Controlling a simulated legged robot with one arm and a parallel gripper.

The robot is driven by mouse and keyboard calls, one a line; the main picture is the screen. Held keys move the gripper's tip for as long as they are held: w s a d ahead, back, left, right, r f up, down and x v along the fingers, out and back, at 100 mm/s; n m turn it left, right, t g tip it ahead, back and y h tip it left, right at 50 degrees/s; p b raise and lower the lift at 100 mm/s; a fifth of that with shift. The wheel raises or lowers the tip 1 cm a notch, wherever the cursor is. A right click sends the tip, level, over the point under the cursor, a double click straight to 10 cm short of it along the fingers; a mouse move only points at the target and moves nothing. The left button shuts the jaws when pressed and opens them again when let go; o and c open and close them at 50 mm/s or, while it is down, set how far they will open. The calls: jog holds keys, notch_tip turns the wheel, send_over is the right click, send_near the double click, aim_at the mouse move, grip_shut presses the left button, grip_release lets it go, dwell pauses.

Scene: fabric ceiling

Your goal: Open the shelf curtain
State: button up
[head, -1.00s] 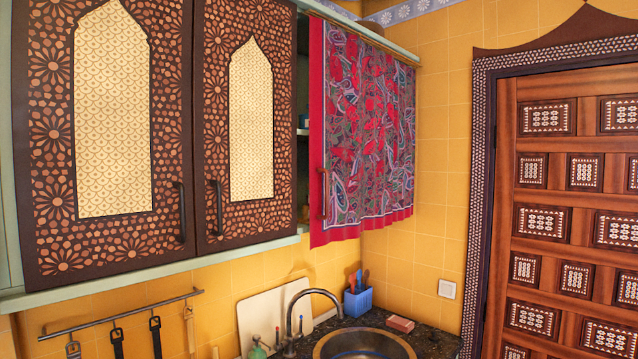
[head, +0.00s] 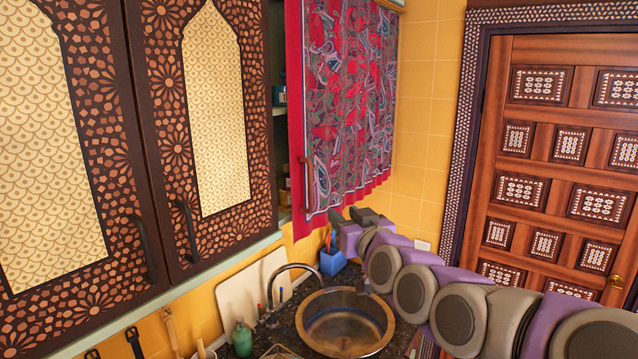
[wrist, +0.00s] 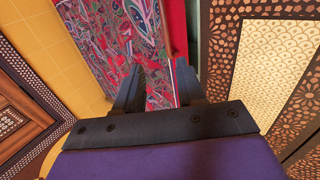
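The shelf curtain (head: 345,100) is a red cloth with a multicoloured pattern, hanging over the right part of the wall shelf. A slim brown handle (head: 308,185) is at its left edge. A narrow gap left of the curtain shows a bit of shelf (head: 281,110). My gripper (head: 352,214) is at the curtain's lower edge, right of and below the handle. The wrist view shows the curtain (wrist: 125,35) ahead of my gripper (wrist: 158,82), whose fingers are apart with no object clearly between them. I cannot tell whether the fingertips touch the cloth.
Patterned cabinet doors (head: 212,110) with dark handles are on the left. Below are a round sink (head: 345,320) with a faucet (head: 290,275), a green bottle (head: 243,338) and a blue holder (head: 333,262). A carved wooden door (head: 525,150) is at right.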

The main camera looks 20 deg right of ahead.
jog(key=w+a, duration=0.2)
jog(key=w, duration=0.1)
jog(key=p, duration=0.2)
send_near(311, 189)
jog(key=w+d, duration=0.1)
jog(key=w, duration=0.3)
jog(key=w+a+p, duration=0.1)
jog(key=w, duration=0.1)
jog(key=w+a, duration=0.1)
jog(key=w, duration=0.1)
jog(key=shift+w+d, duration=0.2)
jog(key=shift+d, duration=0.8)
jog(key=shift+c, duration=0.3)
jog(key=shift+a, duration=0.6)
jog(key=c, duration=0.5)
jog(key=shift+c, duration=0.5)
jog(key=shift+d, duration=0.15)
grip_shut()
